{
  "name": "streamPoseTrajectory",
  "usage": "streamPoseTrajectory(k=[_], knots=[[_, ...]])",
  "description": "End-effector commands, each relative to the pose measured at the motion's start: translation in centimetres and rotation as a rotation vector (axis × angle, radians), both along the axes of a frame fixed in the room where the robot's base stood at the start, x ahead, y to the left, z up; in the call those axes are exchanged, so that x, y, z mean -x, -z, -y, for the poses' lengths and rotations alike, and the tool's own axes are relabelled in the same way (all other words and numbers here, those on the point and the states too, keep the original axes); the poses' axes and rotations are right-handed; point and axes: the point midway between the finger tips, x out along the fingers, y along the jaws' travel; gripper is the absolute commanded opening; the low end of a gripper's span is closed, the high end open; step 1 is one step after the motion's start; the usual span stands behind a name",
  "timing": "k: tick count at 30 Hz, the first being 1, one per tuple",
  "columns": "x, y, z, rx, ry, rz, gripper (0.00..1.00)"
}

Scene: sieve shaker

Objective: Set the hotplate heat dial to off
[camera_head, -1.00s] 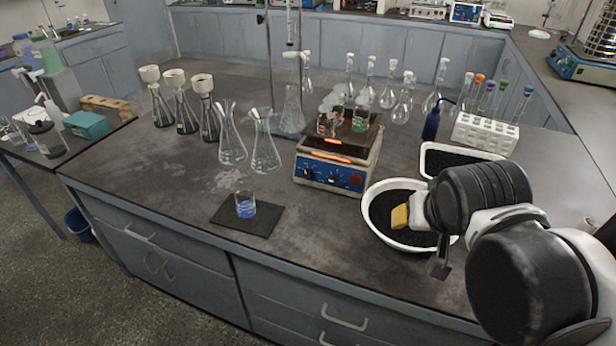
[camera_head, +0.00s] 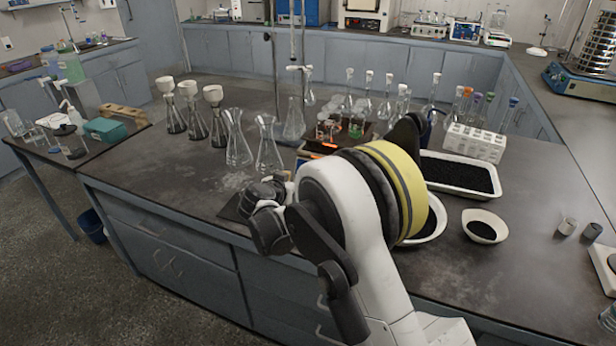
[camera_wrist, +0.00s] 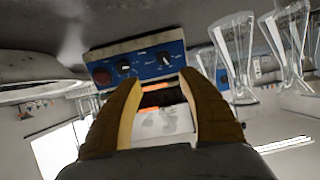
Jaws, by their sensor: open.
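The hotplate (camera_head: 308,153) stands on the bench in the head view, its front mostly hidden by my arm. In the wrist view its blue front panel (camera_wrist: 146,54) appears upside down, with two black dials, a left one (camera_wrist: 124,67) and a right one (camera_wrist: 165,59), and a red switch (camera_wrist: 101,77) at the left. The dial labels are too small to read. My gripper (camera_wrist: 160,80) is open and empty, its yellow fingers pointing at the panel, apart from the dials as far as I can tell. The head view does not clearly show the fingers.
Conical flasks (camera_head: 267,146) stand left of the hotplate. A dark mat (camera_head: 232,209) lies partly hidden in front. A white bowl (camera_head: 437,222), a tray of black grains (camera_head: 459,187) and a test tube rack (camera_head: 474,146) are at the right. Glassware stands behind.

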Motion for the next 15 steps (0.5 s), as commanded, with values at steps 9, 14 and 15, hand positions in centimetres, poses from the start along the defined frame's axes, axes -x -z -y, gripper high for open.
streamPoseTrajectory(k=[9,14,15], knots=[[-2.6,2.3,-0.2,-0.007,0.002,0.024,0.48],[-5.5,3.6,0.8,-0.007,0.002,0.022,0.48],[-6.2,3.9,1.0,-0.007,0.002,0.022,0.48]])
